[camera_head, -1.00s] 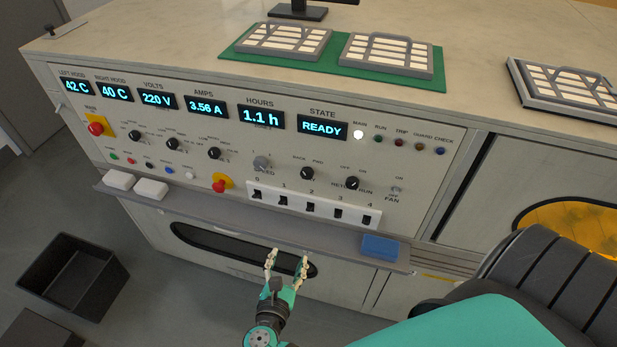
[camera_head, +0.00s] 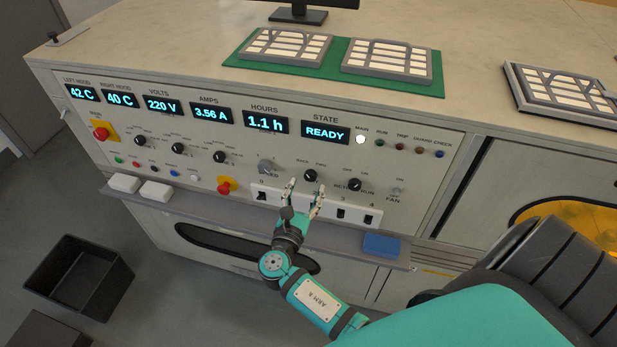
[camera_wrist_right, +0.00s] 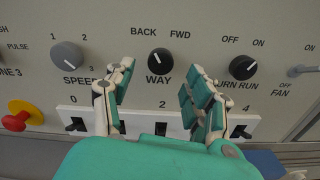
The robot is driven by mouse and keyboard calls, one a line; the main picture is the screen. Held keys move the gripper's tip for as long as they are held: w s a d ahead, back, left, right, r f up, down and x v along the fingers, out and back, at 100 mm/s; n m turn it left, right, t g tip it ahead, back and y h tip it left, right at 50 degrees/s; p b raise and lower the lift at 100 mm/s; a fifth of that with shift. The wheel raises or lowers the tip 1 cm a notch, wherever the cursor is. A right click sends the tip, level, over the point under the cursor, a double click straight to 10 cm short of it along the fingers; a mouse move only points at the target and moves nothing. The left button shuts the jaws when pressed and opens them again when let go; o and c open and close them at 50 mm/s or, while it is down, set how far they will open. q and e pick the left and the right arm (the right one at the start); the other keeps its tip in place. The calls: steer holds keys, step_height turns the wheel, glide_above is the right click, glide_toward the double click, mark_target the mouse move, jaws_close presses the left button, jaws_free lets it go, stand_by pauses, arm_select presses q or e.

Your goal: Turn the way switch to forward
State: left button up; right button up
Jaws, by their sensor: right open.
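The way switch (camera_head: 310,176) is a black knob on the front panel, under the labels BACK and FWD. In the right wrist view the way switch (camera_wrist_right: 160,61) shows between my fingers, and its white mark points up and to the left, toward BACK. My right gripper (camera_head: 304,186) is open and empty in front of the panel, just below the knob. In the right wrist view its fingertips (camera_wrist_right: 158,76) stand on either side of the knob, apart from it. My left gripper is not in view.
The grey speed knob (camera_wrist_right: 67,55) is left of the way switch; the return-run knob (camera_wrist_right: 243,66) is right. A white strip of numbered switches (camera_head: 371,218) lies below, partly hidden by my gripper. A red stop button (camera_head: 224,186) and a blue block (camera_head: 381,245) are nearby.

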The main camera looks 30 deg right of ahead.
mark_target(309, 179)
steer(key=shift+x, duration=1.8)
jaws_close()
